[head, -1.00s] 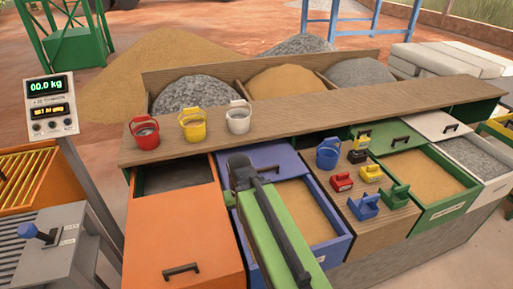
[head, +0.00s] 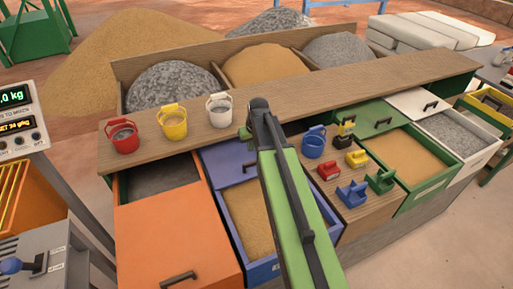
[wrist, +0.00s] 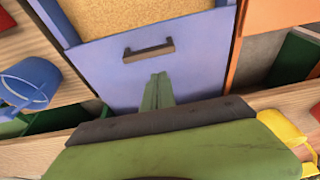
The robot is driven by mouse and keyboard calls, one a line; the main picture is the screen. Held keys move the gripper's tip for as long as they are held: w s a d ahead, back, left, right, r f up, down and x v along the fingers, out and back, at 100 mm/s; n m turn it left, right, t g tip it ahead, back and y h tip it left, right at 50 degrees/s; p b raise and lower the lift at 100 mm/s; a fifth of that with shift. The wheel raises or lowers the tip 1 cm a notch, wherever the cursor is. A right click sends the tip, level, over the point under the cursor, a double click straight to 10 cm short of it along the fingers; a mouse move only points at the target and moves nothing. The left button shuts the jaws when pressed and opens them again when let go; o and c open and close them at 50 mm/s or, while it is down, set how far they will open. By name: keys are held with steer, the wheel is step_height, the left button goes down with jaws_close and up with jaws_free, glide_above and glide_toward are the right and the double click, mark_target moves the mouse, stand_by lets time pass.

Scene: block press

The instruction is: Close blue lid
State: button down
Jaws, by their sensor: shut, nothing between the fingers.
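The blue lid (head: 225,158) lies over the back part of the blue bin (head: 282,268), and sand (head: 247,215) shows in front of it. The lid (wrist: 105,75) fills the middle of the wrist view, with its dark handle (wrist: 148,50) near the sand edge. My gripper (wrist: 158,77) is shut and empty, its green fingers over the lid on the counter side of the handle. Fingertips and handle look apart in the picture; the height above the lid is unclear. In the head view my arm hides the lid's right part, and the fingertips do not show clearly.
Red (head: 124,137), yellow (head: 173,122) and white (head: 219,110) buckets stand on the wooden counter (head: 330,90) behind. Right of the bin, a wooden top (head: 350,210) holds a blue bucket (head: 314,142) and several small coloured pieces. An orange lid (head: 175,235) is at left.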

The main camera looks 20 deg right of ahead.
steer(key=w+d+r, duration=0.2)
steer(key=w+d, duration=0.1)
steer(key=d, duration=0.1)
steer(key=shift+t, duration=0.3)
steer(key=b+x, duration=0.6)
steer(key=x, duration=0.1)
steer(key=b+x, duration=0.3)
steer(key=shift+s+f+b, duration=0.35)
steer(key=shift+b, duration=0.05)
steer(key=shift+s+f, duration=0.2)
steer(key=shift+f, duration=0.05)
steer(key=s, duration=0.1)
steer(key=s+r, duration=0.1)
steer(key=s, duration=0.1)
steer(key=shift+s, duration=0.3)
steer(key=shift+f, duration=0.15)
